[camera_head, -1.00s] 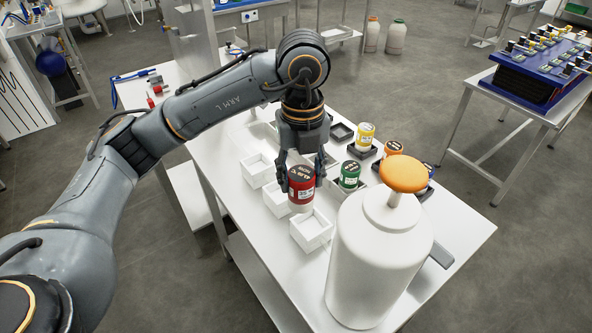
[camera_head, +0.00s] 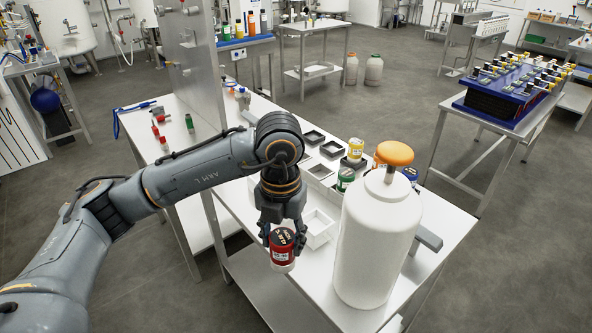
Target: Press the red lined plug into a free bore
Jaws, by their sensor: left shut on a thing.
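A red cylinder (camera_head: 283,256) with a dark, lettered top and a pale lower band fits the red lined plug best. My left gripper (camera_head: 284,236) is shut on it and holds it upright near the table's left edge, beside a white square box (camera_head: 318,230). Black square holders stand further back; one (camera_head: 313,137) looks empty, and so does another (camera_head: 332,149). A yellow cylinder (camera_head: 355,149) and a green one (camera_head: 345,179) stand near them. I cannot tell which opening is the bore. My right gripper is not in view.
A large white bottle (camera_head: 374,245) with an orange cap (camera_head: 395,153) stands tall at the table's front right. A metal panel (camera_head: 193,70) rises at the back left. Small red and green items lie left of the panel. A blue rack (camera_head: 505,95) is on another table.

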